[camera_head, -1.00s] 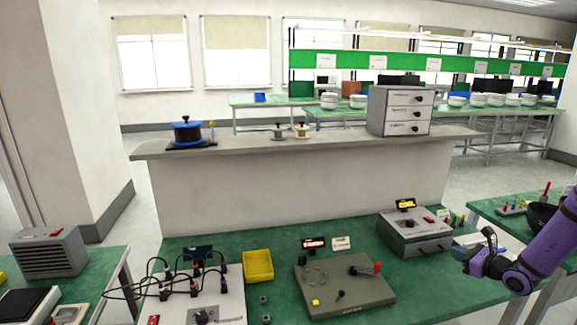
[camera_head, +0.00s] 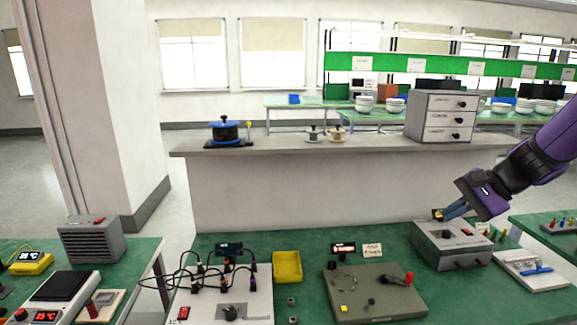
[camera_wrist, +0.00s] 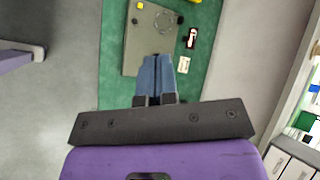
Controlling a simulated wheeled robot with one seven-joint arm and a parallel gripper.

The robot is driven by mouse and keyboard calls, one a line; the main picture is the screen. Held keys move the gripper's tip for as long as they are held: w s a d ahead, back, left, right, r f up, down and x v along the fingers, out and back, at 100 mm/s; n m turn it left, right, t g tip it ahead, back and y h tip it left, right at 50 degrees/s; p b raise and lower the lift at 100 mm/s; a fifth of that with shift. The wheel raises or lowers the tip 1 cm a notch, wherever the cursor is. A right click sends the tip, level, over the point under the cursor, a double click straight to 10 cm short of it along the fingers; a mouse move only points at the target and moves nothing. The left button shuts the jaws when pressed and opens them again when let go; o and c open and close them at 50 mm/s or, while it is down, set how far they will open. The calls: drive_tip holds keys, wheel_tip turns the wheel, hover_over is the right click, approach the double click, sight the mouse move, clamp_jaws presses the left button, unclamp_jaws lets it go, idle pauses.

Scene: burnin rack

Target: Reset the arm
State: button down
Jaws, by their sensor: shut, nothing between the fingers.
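My purple arm reaches in from the right in the head view. My gripper (camera_head: 447,213) is shut and empty, its blue-grey fingers over the back of the grey box with a dark knob (camera_head: 450,246). I cannot tell whether it touches the box or hovers above it. In the wrist view my gripper (camera_wrist: 156,62) points toward the green bench, its fingers together. The grey-green plate with a red-handled lever (camera_head: 375,290) lies on the bench left of the gripper, and shows beyond the fingers in the wrist view (camera_wrist: 140,45).
A yellow bin (camera_head: 287,266) and a white board with cabled plugs (camera_head: 258,307) stand left on the green bench. A grey ledge (camera_head: 290,150) behind carries a blue pot (camera_head: 225,130) and a drawer cabinet (camera_head: 440,116). Open air lies above the bench's middle.

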drive_tip(key=s+a+r+n+t+h, duration=0.1)
drive_tip(key=s+r+n+h, duration=0.3)
drive_tip(key=s, duration=0.7)
drive_tip(key=s+a+r+n+t+h, duration=0.1)
drive_tip(key=s+r+n+h, duration=0.3)
drive_tip(key=s, duration=0.7)
wheel_tip(320, 180, up, 2)
drive_tip(key=a+n, duration=0.1)
drive_tip(key=n, duration=0.2)
drive_tip(key=shift+a, duration=0.4)
